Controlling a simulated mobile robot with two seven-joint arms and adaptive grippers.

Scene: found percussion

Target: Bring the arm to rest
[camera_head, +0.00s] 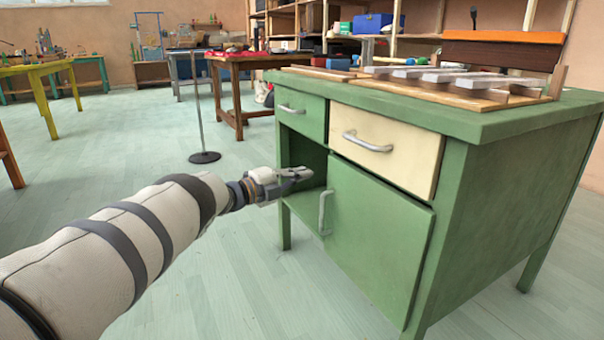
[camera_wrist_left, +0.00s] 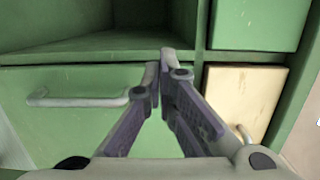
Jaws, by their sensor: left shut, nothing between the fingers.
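My left gripper (camera_head: 302,173) reaches in from the left, in front of the open compartment of a green cabinet (camera_head: 520,170). In the wrist view its fingers (camera_wrist_left: 160,72) meet at the tips, with nothing between them. The arm is stretched out, off the floor. The lower green door (camera_head: 375,235), with a metal handle (camera_head: 325,212), is to the right of the gripper. The door handle also shows in the left wrist view (camera_wrist_left: 80,98). Whether the fingers touch the cabinet is hard to tell. My right gripper is out of view.
A cream drawer (camera_head: 385,145) and a green drawer (camera_head: 298,108) with metal handles sit above the gripper. Wooden and metal bars (camera_head: 485,82) lie on the cabinet top. A stand with a round black base (camera_head: 205,157) is behind the arm.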

